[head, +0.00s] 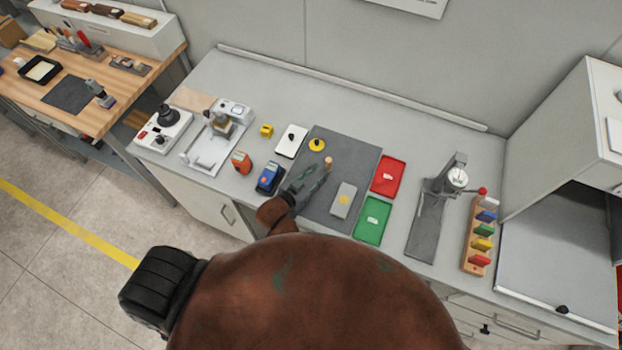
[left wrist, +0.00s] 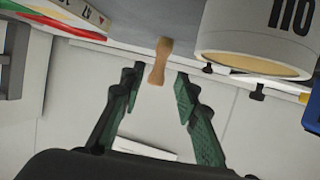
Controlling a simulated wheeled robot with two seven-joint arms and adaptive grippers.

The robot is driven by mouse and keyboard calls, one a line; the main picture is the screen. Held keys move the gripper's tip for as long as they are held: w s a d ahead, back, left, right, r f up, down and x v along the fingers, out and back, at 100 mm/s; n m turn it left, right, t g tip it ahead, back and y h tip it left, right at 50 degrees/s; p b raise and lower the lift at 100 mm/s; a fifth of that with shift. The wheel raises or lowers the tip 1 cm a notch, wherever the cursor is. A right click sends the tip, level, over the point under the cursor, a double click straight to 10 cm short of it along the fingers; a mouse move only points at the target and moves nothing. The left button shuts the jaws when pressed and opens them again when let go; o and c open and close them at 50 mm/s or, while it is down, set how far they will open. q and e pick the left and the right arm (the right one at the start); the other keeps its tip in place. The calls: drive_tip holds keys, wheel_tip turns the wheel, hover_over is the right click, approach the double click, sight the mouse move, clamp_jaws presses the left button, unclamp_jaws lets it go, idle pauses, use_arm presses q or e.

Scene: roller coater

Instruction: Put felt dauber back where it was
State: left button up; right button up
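A small tan, waisted wooden peg, which looks like the felt dauber (head: 328,162), is near the upper part of the dark mat (head: 338,142). Its felt is not discernible. My left gripper (head: 316,174) reaches over the mat with its tips close to the peg. In the left wrist view the peg (left wrist: 159,62) shows between and just beyond the fingertips of the left gripper (left wrist: 156,80). These fingers are open and apart, with a visible gap to the peg on both sides. My right gripper is not in view.
A blue device (head: 269,178) stands left. A white cylinder (left wrist: 259,35) is near in the wrist view.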

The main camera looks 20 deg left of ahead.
use_arm(q)
drive_tip(key=shift+v, duration=2.7)
